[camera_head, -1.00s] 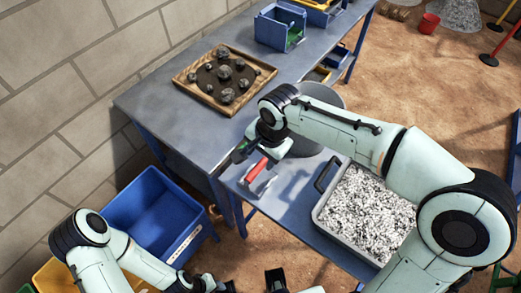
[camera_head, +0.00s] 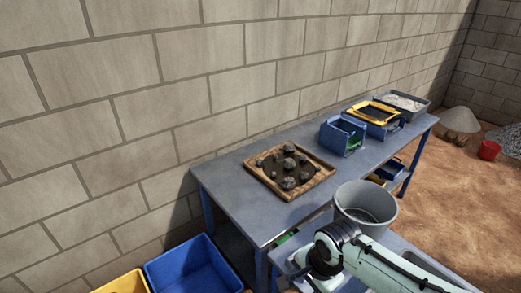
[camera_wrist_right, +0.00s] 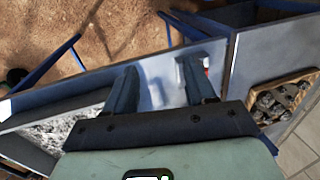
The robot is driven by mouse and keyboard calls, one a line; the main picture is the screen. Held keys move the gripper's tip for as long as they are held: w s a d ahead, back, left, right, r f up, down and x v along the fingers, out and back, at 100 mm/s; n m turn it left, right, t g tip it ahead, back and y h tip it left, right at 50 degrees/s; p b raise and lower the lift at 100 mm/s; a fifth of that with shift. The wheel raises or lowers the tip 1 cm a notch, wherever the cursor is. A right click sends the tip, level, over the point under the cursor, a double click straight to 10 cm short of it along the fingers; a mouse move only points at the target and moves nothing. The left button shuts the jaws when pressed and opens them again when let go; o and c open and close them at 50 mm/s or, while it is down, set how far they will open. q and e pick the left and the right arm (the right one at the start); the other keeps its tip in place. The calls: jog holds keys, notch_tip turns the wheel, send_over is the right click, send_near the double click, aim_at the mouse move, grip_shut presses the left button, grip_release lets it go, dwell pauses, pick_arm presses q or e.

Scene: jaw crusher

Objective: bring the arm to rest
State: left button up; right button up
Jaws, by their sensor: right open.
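My right arm (camera_head: 370,262) comes in at the bottom right of the head view; its gripper is below the picture edge there. In the right wrist view my right gripper (camera_wrist_right: 160,85) is open, with nothing between its two fingers. The fingers are over the low blue-grey table (camera_wrist_right: 158,75). A small red part (camera_wrist_right: 206,66) shows beside the right-hand finger, mostly hidden by it. My left arm and gripper are not in view.
A grey bucket (camera_head: 366,208) stands close to my right arm. The long bench holds a wooden tray of rocks (camera_head: 310,184) and a blue bin (camera_head: 342,137). A blue crate (camera_head: 195,268) is at the lower left. A tray of pale gravel (camera_wrist_right: 58,132) shows in the wrist view.

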notch_tip(320, 180, down, 18)
jog(key=s+a+n+g+y, duration=0.1)
jog(key=s+n+g+y, duration=0.1)
jog(key=n, duration=0.1)
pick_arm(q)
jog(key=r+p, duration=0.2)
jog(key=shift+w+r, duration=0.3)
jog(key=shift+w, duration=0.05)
pick_arm(e)
jog(key=s+d+f+n, duration=0.2)
jog(key=s+f+n, duration=0.1)
jog(key=s+f, duration=1.7)
jog(key=shift+s+d+f+g, duration=0.25)
jog(key=shift+f+g, duration=0.15)
jog(key=shift+f, duration=0.2)
